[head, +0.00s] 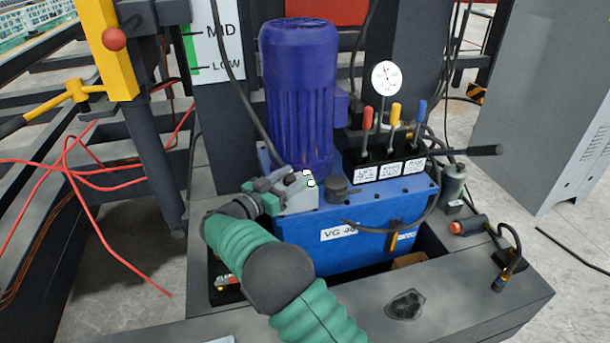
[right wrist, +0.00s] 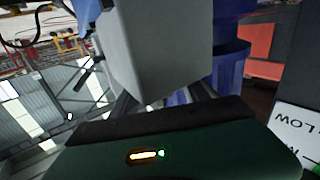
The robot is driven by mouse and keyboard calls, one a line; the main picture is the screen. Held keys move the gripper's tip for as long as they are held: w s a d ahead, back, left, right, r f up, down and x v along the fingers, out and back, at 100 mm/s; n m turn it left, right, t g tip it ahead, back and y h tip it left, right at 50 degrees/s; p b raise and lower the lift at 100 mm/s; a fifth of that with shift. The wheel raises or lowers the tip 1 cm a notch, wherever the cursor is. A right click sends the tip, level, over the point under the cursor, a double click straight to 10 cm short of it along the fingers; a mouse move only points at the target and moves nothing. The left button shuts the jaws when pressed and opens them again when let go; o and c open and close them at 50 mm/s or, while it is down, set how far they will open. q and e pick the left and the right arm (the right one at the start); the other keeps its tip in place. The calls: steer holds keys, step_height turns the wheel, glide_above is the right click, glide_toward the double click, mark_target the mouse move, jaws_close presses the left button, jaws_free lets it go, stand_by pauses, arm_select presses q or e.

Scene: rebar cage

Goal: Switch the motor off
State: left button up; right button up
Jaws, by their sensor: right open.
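The blue finned motor (head: 300,95) stands upright on the blue hydraulic tank (head: 340,240). A small grey box with white marks (head: 306,181) sits at the motor's foot, partly hidden by my gripper; I cannot read any switch position on it. My right gripper (head: 283,190), on a green arm, is open right at this box. In the right wrist view a grey box (right wrist: 155,60) fills the space in front of the dark jaws (right wrist: 160,108), with the blue motor (right wrist: 228,75) behind it. Contact cannot be told. My left gripper is not in view.
Red, yellow and blue levers (head: 395,116) and a round gauge (head: 386,78) stand right of the motor. A black bar (head: 470,151) sticks out to the right. A yellow post (head: 110,50) and red cables (head: 75,180) are at left. A grey cabinet (head: 545,100) stands at right.

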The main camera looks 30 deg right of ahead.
steer(key=shift+a+r, duration=0.15)
steer(key=shift+a, duration=0.65)
steer(key=shift+c, duration=1.3)
steer(key=shift+d, duration=0.5)
steer(key=c, duration=0.5)
steer(key=shift+c, duration=1)
jaws_close()
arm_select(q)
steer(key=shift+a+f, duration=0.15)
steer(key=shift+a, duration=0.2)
arm_select(e)
steer(key=shift+a, duration=0.15)
